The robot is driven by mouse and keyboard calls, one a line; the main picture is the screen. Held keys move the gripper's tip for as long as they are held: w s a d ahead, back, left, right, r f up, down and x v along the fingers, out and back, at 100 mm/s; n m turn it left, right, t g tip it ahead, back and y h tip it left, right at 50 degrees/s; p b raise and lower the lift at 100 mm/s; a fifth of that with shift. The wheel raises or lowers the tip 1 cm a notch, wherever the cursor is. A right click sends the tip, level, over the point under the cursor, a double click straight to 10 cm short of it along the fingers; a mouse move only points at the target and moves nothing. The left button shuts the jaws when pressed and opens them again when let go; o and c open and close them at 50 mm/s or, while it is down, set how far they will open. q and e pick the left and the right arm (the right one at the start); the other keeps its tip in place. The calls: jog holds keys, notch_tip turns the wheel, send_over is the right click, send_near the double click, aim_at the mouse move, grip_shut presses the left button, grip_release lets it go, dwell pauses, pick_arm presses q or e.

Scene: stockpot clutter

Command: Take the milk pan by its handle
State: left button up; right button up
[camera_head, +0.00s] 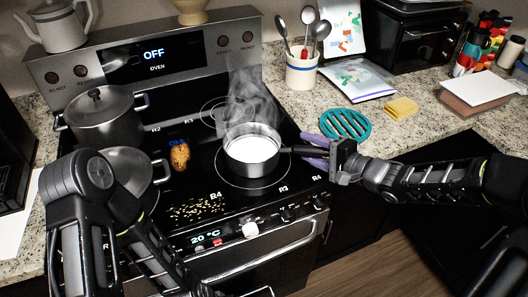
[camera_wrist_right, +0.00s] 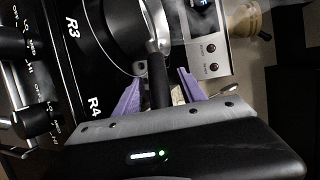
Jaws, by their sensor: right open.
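In the right wrist view the handle (camera_wrist_right: 157,75) runs between the two purple fingers of my right gripper (camera_wrist_right: 158,92). The fingers are open, one on each side, with a gap to the handle. My left arm is at the lower left of the head view, in front of the stove; the opening of my left gripper (camera_head: 85,255) does not show clearly.
A lidded stockpot (camera_head: 103,115) and another pan (camera_head: 130,165) stand on the left burners. A brown item (camera_head: 180,155) and scattered bits (camera_head: 197,209) lie on the cooktop. A teal trivet (camera_head: 345,124), yellow cloth (camera_head: 400,108) and utensil crock (camera_head: 302,72) are on the right counter.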

jog(key=shift+c, duration=0.6)
grip_shut()
dwell(0.4)
jog(key=shift+r, duration=0.15)
